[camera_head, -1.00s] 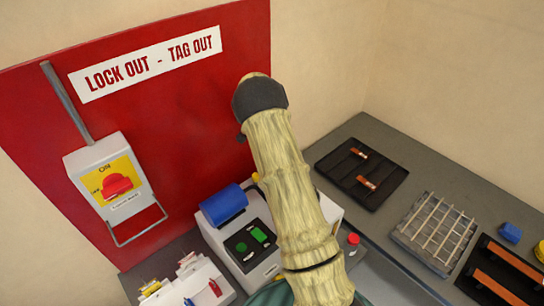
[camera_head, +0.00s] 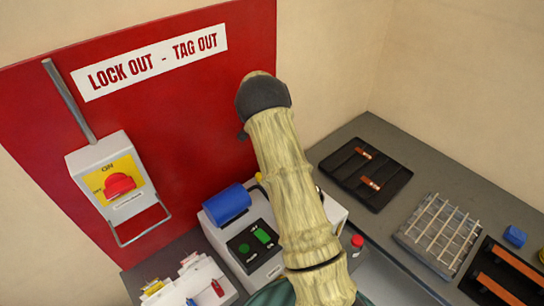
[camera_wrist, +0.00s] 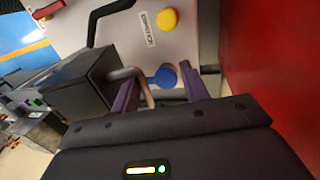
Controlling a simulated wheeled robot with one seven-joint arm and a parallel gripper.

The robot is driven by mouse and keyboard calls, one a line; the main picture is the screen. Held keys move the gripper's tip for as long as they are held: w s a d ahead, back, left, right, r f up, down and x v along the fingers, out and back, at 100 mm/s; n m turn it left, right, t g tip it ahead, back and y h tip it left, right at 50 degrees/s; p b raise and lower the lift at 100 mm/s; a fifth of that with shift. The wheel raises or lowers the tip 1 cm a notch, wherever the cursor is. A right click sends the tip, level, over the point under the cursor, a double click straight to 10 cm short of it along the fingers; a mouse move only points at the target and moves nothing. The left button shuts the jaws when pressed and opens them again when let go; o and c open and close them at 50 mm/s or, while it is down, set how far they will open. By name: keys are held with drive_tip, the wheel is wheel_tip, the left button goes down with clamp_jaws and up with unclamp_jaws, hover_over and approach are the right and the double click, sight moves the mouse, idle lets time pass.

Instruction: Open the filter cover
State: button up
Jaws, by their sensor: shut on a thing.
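In the wrist view a dark grey box-like part (camera_wrist: 82,85) with a bent metal handle (camera_wrist: 127,74) sits on the left; I take it for the filter cover, but no label shows. My gripper (camera_wrist: 160,80) has its two purple fingers on either side of the handle's end and is shut on it; the exact contact is hard to see. Behind the fingers is the pale machine panel (camera_wrist: 150,52) with a blue round knob (camera_wrist: 163,77) and a yellow one (camera_wrist: 169,19). In the head view my arm hides the gripper and the handle.
The bending machine (camera_head: 225,238) with a blue roll-shaped part (camera_head: 227,203) stands beside my arm. A red lockout board (camera_head: 200,120) rises behind it, with a grey switch box (camera_head: 95,170). A black tray (camera_head: 380,190) and a wire-mesh block (camera_head: 438,234) lie on the right bench.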

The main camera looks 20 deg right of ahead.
drive_tip(key=shift+w+a+r, duration=0.25)
drive_tip(key=shift+w+r, duration=0.1)
drive_tip(key=shift+w, duration=0.05)
wheel_tip(320, 180, up, 11)
drive_tip(key=w+b, duration=0.1)
drive_tip(key=b, duration=0.2)
drive_tip(key=shift+w+a, duration=0.2)
drive_tip(key=shift+w, duration=0.05)
drive_tip(key=s+a+f+n+t, duration=0.1)
drive_tip(key=s+a+n, duration=0.3)
drive_tip(key=s, duration=1)
drive_tip(key=s+a+f+n+t, duration=0.1)
drive_tip(key=s+a+n+t, duration=0.2)
drive_tip(key=s+n, duration=0.7)
drive_tip(key=s+a, duration=0.2)
drive_tip(key=s, duration=0.2)
drive_tip(key=shift+f+t+y, duration=0.15)
drive_tip(key=shift+t+y, duration=0.15)
drive_tip(key=shift+y, duration=0.1)
